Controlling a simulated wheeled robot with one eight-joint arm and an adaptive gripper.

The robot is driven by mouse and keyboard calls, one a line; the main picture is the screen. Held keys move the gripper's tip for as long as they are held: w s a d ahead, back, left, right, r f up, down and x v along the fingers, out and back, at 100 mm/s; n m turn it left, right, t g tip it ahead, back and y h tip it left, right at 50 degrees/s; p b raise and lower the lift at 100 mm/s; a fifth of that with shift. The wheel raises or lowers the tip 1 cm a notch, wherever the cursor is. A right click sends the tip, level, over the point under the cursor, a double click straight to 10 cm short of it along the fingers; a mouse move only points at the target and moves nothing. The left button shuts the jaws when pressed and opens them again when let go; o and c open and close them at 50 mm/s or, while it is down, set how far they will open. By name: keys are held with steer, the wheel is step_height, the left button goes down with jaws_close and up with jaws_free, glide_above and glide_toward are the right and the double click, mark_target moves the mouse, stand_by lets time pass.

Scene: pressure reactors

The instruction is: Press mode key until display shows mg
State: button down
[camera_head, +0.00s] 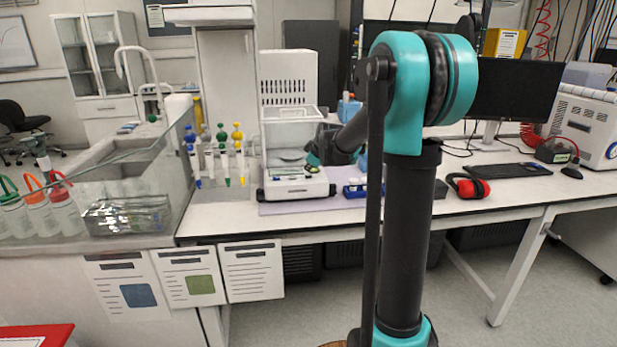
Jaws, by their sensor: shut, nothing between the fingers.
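A white analytical balance (293,186) with a clear draft shield (289,130) stands on the bench, left of my arm. Its front panel carries a small dark display and keys, too small to read, so I cannot tell which unit shows or which key is the mode key. My gripper (311,163) is at the right side of the balance, close to the front panel. It is shut and empty. I cannot tell whether its tips touch the balance. My arm hides part of the space to the right.
Pipettes (220,150) hang on a stand left of the balance. A blue rack (355,191) sits to its right. Red earmuffs (468,186), a keyboard (507,170) and a monitor (515,90) are further right. Bottles with coloured handles (38,212) stand at far left.

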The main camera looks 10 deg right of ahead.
mark_target(309, 176)
steer(key=shift+r, duration=2.5)
steer(key=s+d+f+m+g, duration=0.1)
steer(key=s+f+m, duration=0.2)
steer(key=s+f, duration=0.4)
steer(key=s+d+f+m+g+h, duration=0.1)
steer(key=s+f+m, duration=0.3)
steer(key=s, duration=1.6)
steer(key=s+d+f+m+g+h, duration=0.1)
steer(key=s+f+m, duration=0.3)
steer(key=s+f, duration=0.6)
steer(key=s+d+g, duration=0.1)
steer(key=s, duration=0.3)
steer(key=shift+f+g, duration=0.3)
steer(key=shift+g, duration=0.1)
